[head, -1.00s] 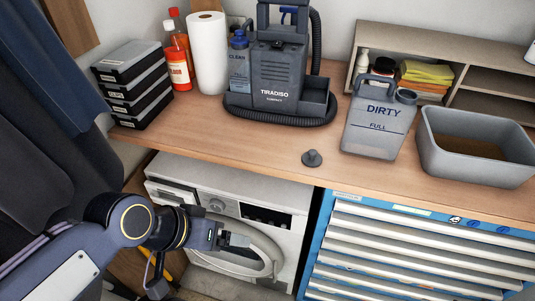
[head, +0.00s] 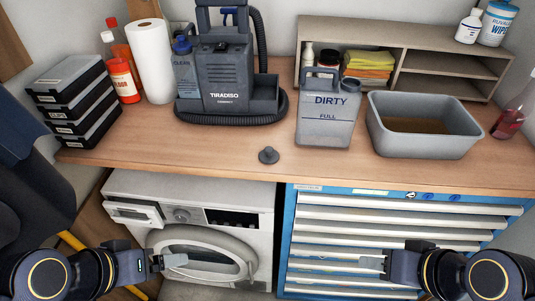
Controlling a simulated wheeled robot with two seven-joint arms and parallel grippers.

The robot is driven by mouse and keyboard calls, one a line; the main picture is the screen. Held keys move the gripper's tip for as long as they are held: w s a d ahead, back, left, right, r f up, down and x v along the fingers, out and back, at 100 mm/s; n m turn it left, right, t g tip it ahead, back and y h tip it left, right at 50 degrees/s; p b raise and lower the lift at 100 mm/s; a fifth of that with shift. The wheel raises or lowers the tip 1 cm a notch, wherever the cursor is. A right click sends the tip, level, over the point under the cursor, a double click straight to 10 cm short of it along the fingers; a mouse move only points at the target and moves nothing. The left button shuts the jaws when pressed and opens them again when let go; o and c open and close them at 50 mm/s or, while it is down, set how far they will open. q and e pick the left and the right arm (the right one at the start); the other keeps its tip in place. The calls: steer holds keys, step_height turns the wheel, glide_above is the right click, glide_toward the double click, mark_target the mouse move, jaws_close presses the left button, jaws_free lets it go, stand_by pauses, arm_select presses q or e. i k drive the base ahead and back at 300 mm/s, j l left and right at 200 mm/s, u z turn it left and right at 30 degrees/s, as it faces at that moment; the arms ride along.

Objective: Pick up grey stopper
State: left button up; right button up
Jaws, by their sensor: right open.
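The grey stopper (head: 268,155) is a small dark grey piece with a round base and a knob on top. It sits on the wooden worktop near its front edge, in front of the DIRTY tank (head: 327,115). My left gripper (head: 178,261) is low in front of the washing machine, below and to the left of the stopper; I cannot tell how its fingers stand. My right gripper (head: 370,264) is open and empty in front of the blue drawer chest, below and to the right of the stopper. Both are apart from the stopper.
The TIRADISO machine (head: 228,75) stands behind the stopper. A grey basin (head: 425,150) is to the right. The worktop (head: 190,150) is clear around the stopper. Its front edge overhangs the washing machine (head: 200,185) and drawer chest (head: 345,197).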

mark_target(269, 155)
steer(key=i+l+u, duration=0.2)
steer(key=u, duration=0.25)
steer(key=i+l+u, duration=0.2)
steer(key=l+u, duration=0.3)
steer(key=j, duration=0.15)
